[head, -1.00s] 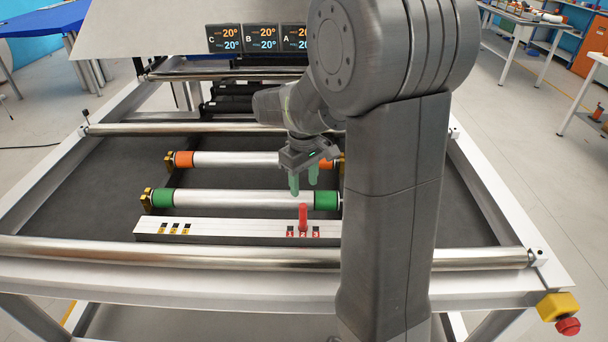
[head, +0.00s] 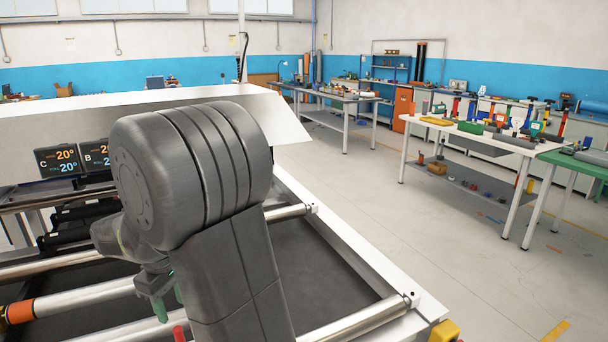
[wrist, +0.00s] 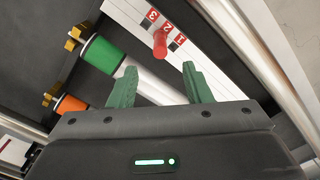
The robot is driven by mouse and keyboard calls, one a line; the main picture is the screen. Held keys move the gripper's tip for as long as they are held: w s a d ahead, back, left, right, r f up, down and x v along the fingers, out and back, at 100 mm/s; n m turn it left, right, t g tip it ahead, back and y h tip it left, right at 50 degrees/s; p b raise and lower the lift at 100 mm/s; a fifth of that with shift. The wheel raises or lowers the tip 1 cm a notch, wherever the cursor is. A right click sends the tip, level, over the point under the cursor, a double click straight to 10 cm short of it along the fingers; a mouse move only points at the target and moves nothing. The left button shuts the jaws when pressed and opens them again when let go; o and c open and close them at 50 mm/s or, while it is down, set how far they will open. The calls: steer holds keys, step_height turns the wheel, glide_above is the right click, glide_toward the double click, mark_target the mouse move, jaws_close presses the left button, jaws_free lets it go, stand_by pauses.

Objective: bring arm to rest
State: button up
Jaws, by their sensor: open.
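My gripper (wrist: 157,90) has two green fingers set wide apart with nothing between them in the wrist view. In the head view my gripper (head: 166,300) is low at the left, partly hidden behind my arm (head: 190,165). In the wrist view a red lever (wrist: 160,44) stands at a white strip (wrist: 135,12) with red number labels, beyond the fingertips and apart from them. The top of the red lever also shows at the bottom edge of the head view (head: 179,333).
The machine frame (head: 345,240) has metal rollers and a roller with an orange end (head: 20,311). A green-ended roller (wrist: 101,56) lies near my left finger. Display panels (head: 57,160) stand behind. Benches with tools (head: 470,135) stand at right, with open floor (head: 430,260) between.

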mark_target(182, 340)
step_height(182, 340, down, 11)
steer(key=shift+f, duration=0.15)
stand_by(0.7)
steer(key=shift+f, duration=0.25)
step_height(182, 340, up, 13)
steer(key=shift+f, duration=0.15)
step_height(182, 340, down, 13)
step_height(182, 340, up, 9)
steer(key=p, duration=0.6)
steer(key=shift+r+p, duration=0.2)
steer(key=shift+p, duration=0.2)
